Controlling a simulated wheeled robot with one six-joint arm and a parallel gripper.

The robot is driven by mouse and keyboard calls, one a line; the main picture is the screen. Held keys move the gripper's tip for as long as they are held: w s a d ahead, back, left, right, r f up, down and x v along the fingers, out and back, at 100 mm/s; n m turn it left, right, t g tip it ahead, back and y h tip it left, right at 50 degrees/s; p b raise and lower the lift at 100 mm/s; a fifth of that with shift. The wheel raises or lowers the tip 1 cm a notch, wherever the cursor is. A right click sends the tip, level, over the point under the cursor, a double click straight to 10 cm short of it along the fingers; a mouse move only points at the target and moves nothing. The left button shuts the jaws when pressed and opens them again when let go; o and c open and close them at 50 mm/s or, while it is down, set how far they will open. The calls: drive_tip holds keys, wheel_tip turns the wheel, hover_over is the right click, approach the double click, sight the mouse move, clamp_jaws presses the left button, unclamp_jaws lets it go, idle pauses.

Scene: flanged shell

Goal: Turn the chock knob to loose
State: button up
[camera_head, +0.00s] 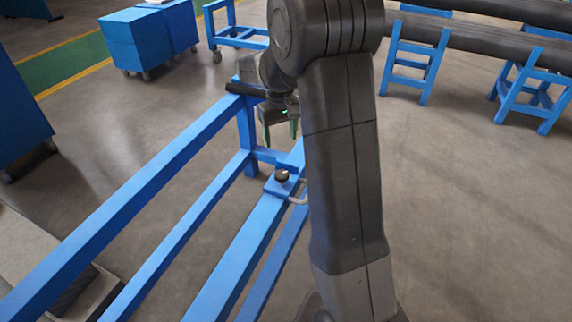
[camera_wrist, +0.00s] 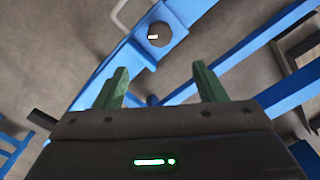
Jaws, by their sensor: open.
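The chock knob (camera_head: 282,176) is a small dark round knob on a blue plate on top of a blue rail. In the wrist view the knob (camera_wrist: 159,35) is a dark disc with a small white mark on its face, ahead of the fingers. My gripper (camera_head: 281,133) has green fingers pointing down, above the knob and apart from it. In the wrist view my gripper (camera_wrist: 163,87) is open with nothing between its fingers. I cannot read any loose or tight label.
A pale bent handle (camera_head: 299,191) sticks out beside the knob. Blue frame rails (camera_head: 150,207) run to the lower left. Blue stands (camera_head: 415,62) carry dark pipes (camera_head: 480,38) at the back right. Blue cabinets (camera_head: 134,40) stand at the back left. Grey floor lies open at the right.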

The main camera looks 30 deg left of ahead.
sight(281, 173)
wheel_tip(281, 173, down, 14)
drive_tip(key=shift+r+b, duration=0.2)
drive_tip(key=shift+b, duration=0.65)
drive_tip(key=c, duration=1)
drive_tip(key=shift+o, duration=0.2)
